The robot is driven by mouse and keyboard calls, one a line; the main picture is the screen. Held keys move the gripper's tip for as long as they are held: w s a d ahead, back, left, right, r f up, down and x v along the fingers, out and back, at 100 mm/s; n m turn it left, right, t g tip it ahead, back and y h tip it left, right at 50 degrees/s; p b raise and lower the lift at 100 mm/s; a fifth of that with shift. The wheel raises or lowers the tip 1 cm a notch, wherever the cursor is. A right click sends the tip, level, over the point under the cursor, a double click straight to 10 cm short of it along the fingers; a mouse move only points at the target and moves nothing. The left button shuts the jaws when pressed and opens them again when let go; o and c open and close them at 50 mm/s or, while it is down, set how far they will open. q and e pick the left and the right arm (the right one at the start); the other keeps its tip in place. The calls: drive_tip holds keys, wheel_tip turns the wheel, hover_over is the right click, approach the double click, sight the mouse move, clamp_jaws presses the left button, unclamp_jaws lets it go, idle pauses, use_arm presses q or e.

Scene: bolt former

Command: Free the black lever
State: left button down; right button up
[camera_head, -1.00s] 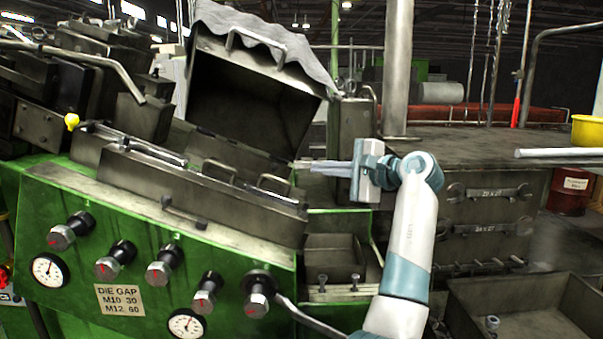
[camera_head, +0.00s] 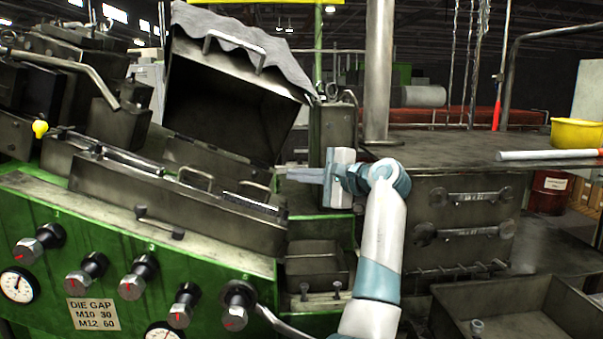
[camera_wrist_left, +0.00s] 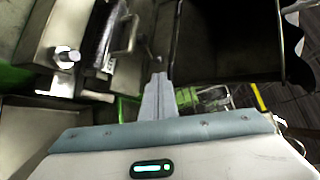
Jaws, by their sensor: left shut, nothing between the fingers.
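I cannot tell for certain which part is the black lever. A short dark handle (camera_head: 160,222) sits on the front of the long steel block (camera_head: 180,203). A grey lever arm (camera_head: 275,321) runs down from a black hub (camera_head: 240,292) at the right end of the green panel. My left gripper (camera_head: 288,175) is shut and empty, pointing left beside the open hood, above the right end of the steel block. In the left wrist view its fingers (camera_wrist_left: 157,95) lie together, touching nothing that I can see. My right gripper is not in view.
The open hood (camera_head: 235,95) stands up behind the block. A row of black knobs (camera_head: 85,275) and gauges lines the green panel. A small steel tray (camera_head: 315,262) lies below my gripper. A bench with wrenches and a yellow bowl (camera_head: 578,133) is at the right.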

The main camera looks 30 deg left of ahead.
use_arm(q)
drive_tip(key=p, duration=0.4)
approach(258, 172)
drive_tip(key=x, duration=0.5)
drive_tip(key=shift+w+a+f+p, duration=0.2)
drive_tip(key=shift+a+p, duration=0.3)
drive_tip(key=shift+a, duration=0.15)
drive_tip(key=shift+w+a+n+g+b, duration=0.15)
drive_tip(key=shift+a+n+g+b, duration=0.1)
drive_tip(key=shift+n+g+b, duration=0.35)
drive_tip(key=shift+a+r+y, duration=0.2)
drive_tip(key=shift+a+y, duration=0.1)
drive_tip(key=shift+w+a+r, duration=0.15)
drive_tip(key=shift+w+a, duration=0.1)
drive_tip(key=shift+a, duration=0.25)
drive_tip(key=shift+d, duration=0.1)
